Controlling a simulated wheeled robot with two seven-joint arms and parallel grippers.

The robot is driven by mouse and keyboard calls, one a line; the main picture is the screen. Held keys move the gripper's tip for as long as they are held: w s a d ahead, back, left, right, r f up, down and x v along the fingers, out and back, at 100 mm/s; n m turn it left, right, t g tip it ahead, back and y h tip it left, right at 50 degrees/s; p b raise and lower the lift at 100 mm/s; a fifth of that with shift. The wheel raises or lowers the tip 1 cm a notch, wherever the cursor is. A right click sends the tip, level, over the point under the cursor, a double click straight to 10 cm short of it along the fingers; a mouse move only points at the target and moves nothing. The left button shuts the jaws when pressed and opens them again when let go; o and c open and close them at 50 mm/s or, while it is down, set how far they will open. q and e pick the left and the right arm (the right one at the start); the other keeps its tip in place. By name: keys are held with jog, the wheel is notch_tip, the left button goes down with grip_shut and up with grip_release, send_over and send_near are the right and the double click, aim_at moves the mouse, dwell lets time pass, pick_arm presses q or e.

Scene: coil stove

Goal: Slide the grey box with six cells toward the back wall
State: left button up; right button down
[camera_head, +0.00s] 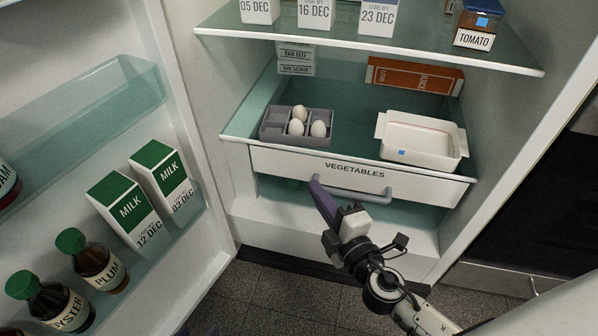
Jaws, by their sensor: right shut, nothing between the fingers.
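The grey box with six cells (284,137) sits at the front left of the glass shelf above the vegetable drawer, near the shelf's front edge. Three white eggs stand in it, and some cells are empty. My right gripper (316,186) has purple fingers, shut and empty. It is in front of the drawer, by the left end of the handle, below and apart from the box. I cannot tell whether it touches the handle. Only a sliver of my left gripper (208,331) shows at the bottom edge, so its jaws are hidden.
A white open tub (424,152) stands right of the box. Stacked labelled packs (296,58) and an orange carton (414,75) stand behind. The shelf behind the box looks clear up to the packs. A glass shelf (380,47) hangs above. The open door (185,262) is left.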

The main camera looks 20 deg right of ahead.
jog(key=w+n+t, duration=0.1)
jog(key=n, duration=0.1)
send_near(291, 137)
jog(key=w+a, duration=0.3)
jog(key=w+d, duration=0.2)
jog(key=shift+w+d+y+b, duration=0.3)
jog(key=shift+d, duration=0.1)
pick_arm(q)
jog(key=shift+d+f, duration=0.2)
jog(key=shift+f, duration=0.35)
jog(key=shift+r, duration=0.1)
